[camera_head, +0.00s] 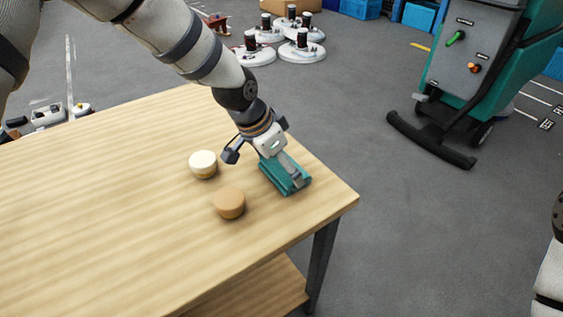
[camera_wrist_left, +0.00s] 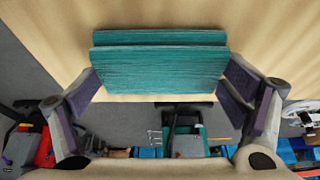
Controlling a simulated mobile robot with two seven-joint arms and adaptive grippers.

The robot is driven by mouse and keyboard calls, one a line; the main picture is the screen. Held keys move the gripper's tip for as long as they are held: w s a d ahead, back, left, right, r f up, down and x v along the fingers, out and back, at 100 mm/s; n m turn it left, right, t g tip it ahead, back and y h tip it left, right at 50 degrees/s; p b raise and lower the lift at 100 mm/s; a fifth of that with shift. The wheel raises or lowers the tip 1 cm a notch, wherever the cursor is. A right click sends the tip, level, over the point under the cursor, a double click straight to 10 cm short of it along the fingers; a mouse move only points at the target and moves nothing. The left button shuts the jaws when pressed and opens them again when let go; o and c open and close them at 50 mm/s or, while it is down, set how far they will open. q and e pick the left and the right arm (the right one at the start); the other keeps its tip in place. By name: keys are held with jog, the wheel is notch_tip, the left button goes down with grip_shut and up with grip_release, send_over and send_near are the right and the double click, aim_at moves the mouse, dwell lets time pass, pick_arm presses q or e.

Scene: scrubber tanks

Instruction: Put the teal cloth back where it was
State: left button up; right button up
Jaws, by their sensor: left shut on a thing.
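The teal cloth (camera_head: 274,177) is a folded, ribbed block at the right part of the wooden table (camera_head: 110,190), near its edge. It also shows in the left wrist view (camera_wrist_left: 160,70) as two stacked layers between my fingers. My left gripper (camera_head: 287,174) reaches down over the cloth and is shut on it, with one finger at each side in the left wrist view (camera_wrist_left: 160,82). Whether the cloth touches the tabletop is hard to tell. My right gripper is out of view.
A cream-topped round piece (camera_head: 203,164) and a tan round piece (camera_head: 229,202) stand on the table just left of the cloth. The table's left part is clear. A teal scrubber machine (camera_head: 470,75) stands on the floor at right. White round bases (camera_head: 300,50) stand behind.

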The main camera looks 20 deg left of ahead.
pick_arm(q)
jog(key=o, duration=0.9)
jog(key=shift+f, duration=0.1)
jog(key=shift+o, duration=0.2)
jog(key=p+v, duration=0.2)
jog(key=v, duration=1)
jog(key=shift+r, duration=0.2)
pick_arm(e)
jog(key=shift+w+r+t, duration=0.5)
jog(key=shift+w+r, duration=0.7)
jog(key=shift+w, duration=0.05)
